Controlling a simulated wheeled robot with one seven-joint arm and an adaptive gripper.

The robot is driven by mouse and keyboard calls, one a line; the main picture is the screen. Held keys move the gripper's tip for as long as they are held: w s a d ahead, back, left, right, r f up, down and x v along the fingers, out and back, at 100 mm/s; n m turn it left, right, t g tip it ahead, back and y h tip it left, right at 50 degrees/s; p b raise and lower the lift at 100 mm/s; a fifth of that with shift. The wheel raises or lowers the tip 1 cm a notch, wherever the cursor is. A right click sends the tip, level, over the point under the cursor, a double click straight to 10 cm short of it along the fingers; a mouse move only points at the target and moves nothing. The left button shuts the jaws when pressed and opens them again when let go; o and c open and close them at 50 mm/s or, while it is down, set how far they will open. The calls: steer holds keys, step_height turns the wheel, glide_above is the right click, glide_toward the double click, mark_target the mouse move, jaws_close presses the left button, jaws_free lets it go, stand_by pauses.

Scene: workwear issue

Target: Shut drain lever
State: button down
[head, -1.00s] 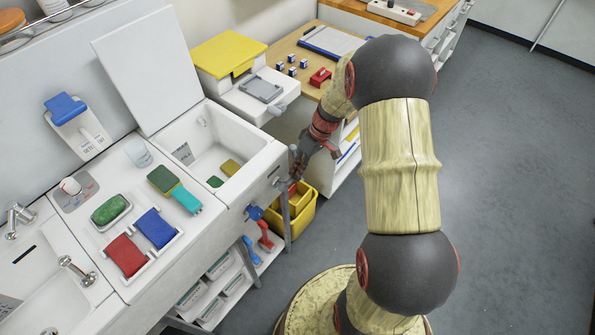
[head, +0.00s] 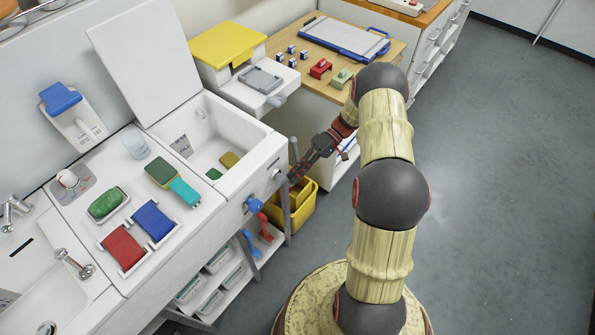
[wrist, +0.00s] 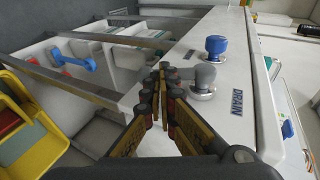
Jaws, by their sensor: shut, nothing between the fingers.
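The drain lever (wrist: 203,78) is a grey round knob with a short grey arm, mounted on the white front panel beside the printed word DRAIN in the wrist view. Its arm points left, toward my fingers. In the head view the drain lever (head: 278,175) shows small on the front of the sink unit. My gripper (wrist: 160,82) is shut and empty, its fingertips right beside the lever's arm; I cannot tell whether they touch. In the head view my gripper (head: 294,178) reaches down and left to the sink's front corner.
A blue knob (wrist: 215,46) sits on the same panel past the lever. A yellow bin (head: 301,213) stands below my gripper. The frame's metal leg (head: 288,222) and lower shelf are close by. The white basin (head: 242,182) is above; open floor lies to the right.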

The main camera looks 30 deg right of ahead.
mark_target(292, 183)
steer(key=shift+s+a+f, duration=0.2)
steer(key=shift+a+f, duration=0.3)
steer(key=shift+s+a+f, duration=0.15)
steer(key=shift+a+f, duration=0.3)
steer(key=shift+a, duration=0.05)
steer(key=shift+a+f, duration=0.1)
steer(key=shift+a, duration=0.05)
